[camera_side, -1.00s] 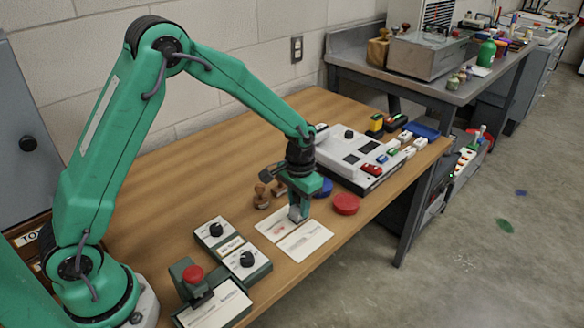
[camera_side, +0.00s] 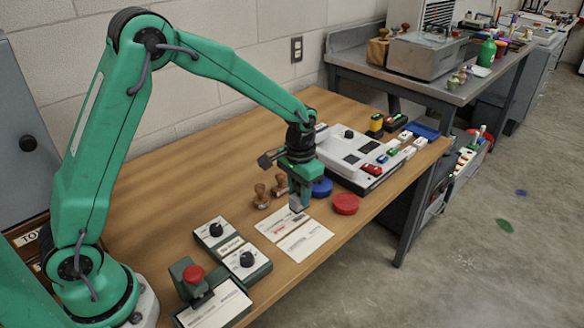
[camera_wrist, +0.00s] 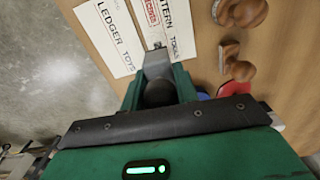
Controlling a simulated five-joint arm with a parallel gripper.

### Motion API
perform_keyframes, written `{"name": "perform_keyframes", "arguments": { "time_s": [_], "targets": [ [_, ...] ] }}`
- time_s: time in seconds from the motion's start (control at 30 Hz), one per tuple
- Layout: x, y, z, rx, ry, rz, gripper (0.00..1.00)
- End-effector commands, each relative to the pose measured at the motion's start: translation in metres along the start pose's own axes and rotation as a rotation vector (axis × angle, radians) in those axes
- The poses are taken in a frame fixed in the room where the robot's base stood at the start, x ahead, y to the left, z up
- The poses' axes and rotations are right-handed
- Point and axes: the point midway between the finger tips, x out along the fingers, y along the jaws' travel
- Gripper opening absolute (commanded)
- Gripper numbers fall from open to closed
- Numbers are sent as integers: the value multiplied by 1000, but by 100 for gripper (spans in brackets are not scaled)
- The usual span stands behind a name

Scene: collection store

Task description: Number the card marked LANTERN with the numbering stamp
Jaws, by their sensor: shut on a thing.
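My gripper (camera_side: 300,190) is shut on a grey, metal-looking block that looks like the numbering stamp (camera_side: 299,206). In the wrist view the grey block (camera_wrist: 156,64) sticks out between the jaws, its end by the near edges of two cards. One white card (camera_wrist: 163,38) reads "...TERN TOOLS", its first letters cut off by the frame, and bears a red boxed mark. It also shows in the side view (camera_side: 270,222). The other card (camera_wrist: 107,37) reads "LEDGER TOYS" and lies beside it. In the side view the block appears slightly above the cards; its underside is hidden.
Two wooden-handled stamps (camera_side: 262,196) stand left of my gripper. A blue round pad (camera_side: 322,187) and a red one (camera_side: 345,204) lie to its right. Dial boxes (camera_side: 246,262) and a red-knobbed device (camera_side: 193,274) stand nearer my base. A white console (camera_side: 350,150) is behind.

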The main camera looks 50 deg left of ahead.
Motion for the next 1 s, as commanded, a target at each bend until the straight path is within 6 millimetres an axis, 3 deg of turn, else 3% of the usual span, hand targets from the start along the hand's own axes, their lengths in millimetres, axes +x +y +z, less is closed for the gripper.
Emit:
{"name": "perform_keyframes", "arguments": {
  "time_s": [0.53,1.0],
  "targets": [
    [-30,0,-1,0,3,0,14],
    [-33,0,0,0,1,0,14]
  ]
}}
